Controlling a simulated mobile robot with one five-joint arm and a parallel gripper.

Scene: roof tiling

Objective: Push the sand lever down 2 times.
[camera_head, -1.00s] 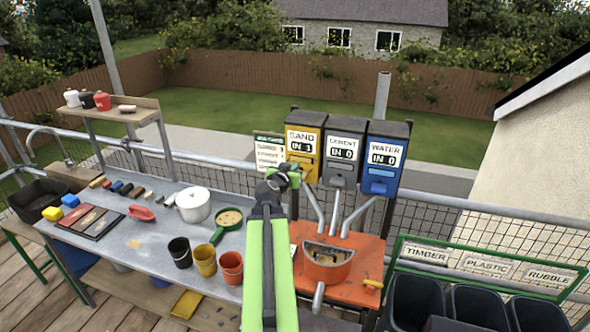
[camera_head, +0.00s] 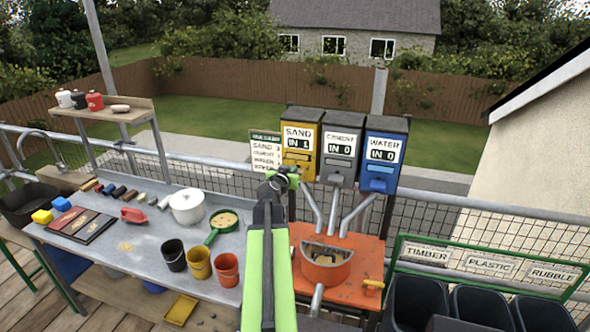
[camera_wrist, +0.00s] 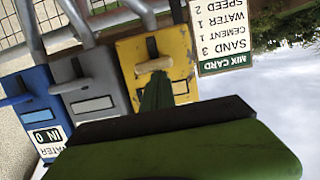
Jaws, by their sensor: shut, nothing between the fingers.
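The yellow sand dispenser (camera_head: 301,147) stands leftmost of three, and its display reads IN 1. My gripper (camera_head: 292,173) is in front of its lower part, at the left side in the head view. In the wrist view, which is upside down, the sand dispenser (camera_wrist: 174,50) shows the sand lever (camera_wrist: 153,66), a pale crossbar on a dark stem. My shut green gripper (camera_wrist: 157,92) points at the lever with its tip close to the crossbar. I cannot tell whether they touch. Nothing is in the gripper.
The grey cement dispenser (camera_head: 341,150) and blue water dispenser (camera_head: 382,156) both read IN 0. Metal chutes lead down to an orange mixer bowl (camera_head: 326,270). A mix card (camera_wrist: 222,38) hangs beside the sand dispenser. Buckets and tools crowd the workbench (camera_head: 135,262) at left.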

